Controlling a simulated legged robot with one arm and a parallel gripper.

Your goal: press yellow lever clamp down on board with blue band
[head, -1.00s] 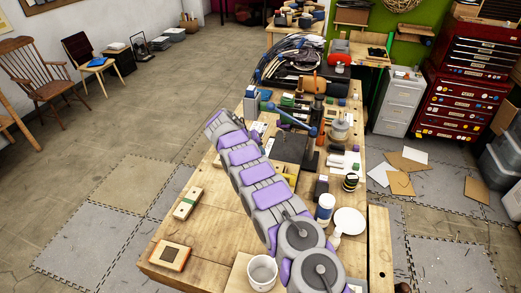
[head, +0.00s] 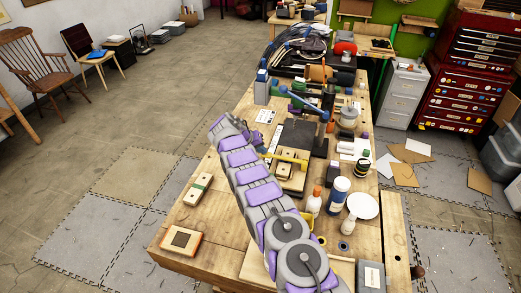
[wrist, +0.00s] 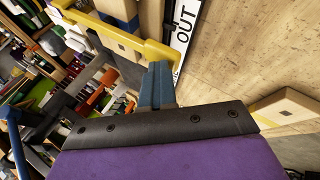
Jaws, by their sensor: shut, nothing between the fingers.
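The yellow lever clamp (head: 291,160) stands on the workbench just right of the far part of my arm in the head view. Its yellow bar (wrist: 128,38) crosses the upper part of the wrist view. Pale wooden board pieces (head: 290,176) lie at the clamp. A dark blue band (wrist: 118,10) shows beside the yellow bar in the wrist view; I cannot make it out in the head view. My gripper (wrist: 160,76) is shut and empty, its blue-grey fingertips close by the yellow bar. I cannot tell whether they touch. In the head view my arm hides the gripper.
An "OUT" label (wrist: 183,38) lies beside the clamp. A board with a green band (head: 198,189) and an orange-edged block (head: 175,246) lie on the left.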

